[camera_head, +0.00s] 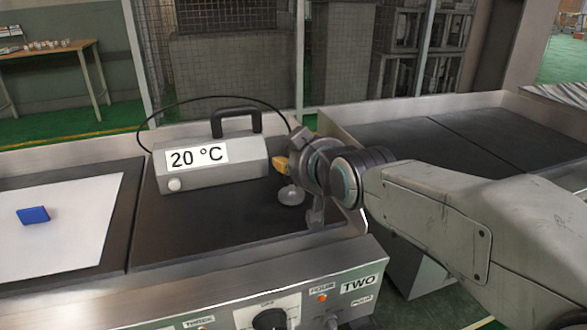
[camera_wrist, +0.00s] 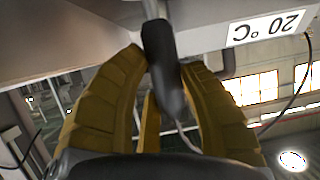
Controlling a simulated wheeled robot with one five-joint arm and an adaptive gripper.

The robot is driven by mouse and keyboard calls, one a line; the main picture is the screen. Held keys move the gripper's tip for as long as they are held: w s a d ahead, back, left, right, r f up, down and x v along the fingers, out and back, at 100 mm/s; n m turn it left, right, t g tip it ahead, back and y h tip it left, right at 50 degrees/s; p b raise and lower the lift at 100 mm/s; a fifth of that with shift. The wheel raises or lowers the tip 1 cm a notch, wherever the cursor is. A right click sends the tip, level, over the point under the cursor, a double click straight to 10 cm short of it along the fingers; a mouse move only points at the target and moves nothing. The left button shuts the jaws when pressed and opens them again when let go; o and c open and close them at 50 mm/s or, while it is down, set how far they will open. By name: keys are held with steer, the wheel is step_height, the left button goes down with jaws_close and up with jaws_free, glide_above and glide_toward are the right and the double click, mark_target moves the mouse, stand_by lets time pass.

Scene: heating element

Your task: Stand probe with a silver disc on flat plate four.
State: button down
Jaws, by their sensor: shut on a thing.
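My gripper (camera_head: 281,165) has yellow fingers that show more fully in the wrist view (camera_wrist: 164,62). They are shut on the black handle of the probe (camera_wrist: 163,58), with a thin metal stem beyond the handle. In the head view the probe's round silver disc (camera_head: 291,195) shows below my gripper, at the right part of a dark flat plate (camera_head: 200,230). I cannot tell whether the disc touches the plate. The grey meter box (camera_head: 213,172) reads 20 °C and stands left of my gripper. Which plate is four cannot be read.
A black cable arches from the box toward my gripper. A white sheet (camera_head: 55,232) with a blue block (camera_head: 33,215) lies on the left plate. A front panel (camera_head: 270,310) marked TWO has knobs. More dark plates (camera_head: 470,140) lie behind to the right, bare.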

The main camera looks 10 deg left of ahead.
steer(key=shift+f, duration=0.25)
steer(key=shift+f, duration=0.1)
steer(key=shift+f, duration=0.15)
steer(key=c, duration=0.8)
jaws_free()
steer(key=shift+c, duration=0.2)
steer(key=shift+r, duration=0.3)
steer(key=p+v, duration=0.4)
steer(key=v, duration=0.8)
